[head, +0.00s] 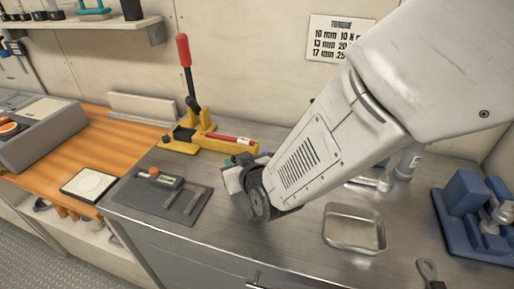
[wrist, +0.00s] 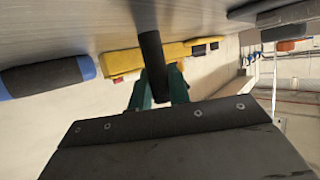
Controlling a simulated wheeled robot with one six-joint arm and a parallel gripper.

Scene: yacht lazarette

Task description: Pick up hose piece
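The hose piece (wrist: 152,60) is a short, plain black cylinder, seen in the wrist view. It lies between the teal fingers of my gripper (wrist: 160,88), which press in on it from both sides. My gripper (head: 238,172) is low over the steel bench in the head view, just right of a dark grey mat. There the hose piece is hidden or too small to make out. Whether the hose piece touches the bench, I cannot tell.
A yellow toggle clamp (head: 200,135) with a red handle stands close behind my gripper. The grey mat (head: 160,196) holds small tools. A metal tray (head: 354,228) and a blue fixture (head: 465,215) are to the right. A wrench (head: 429,272) lies at the front.

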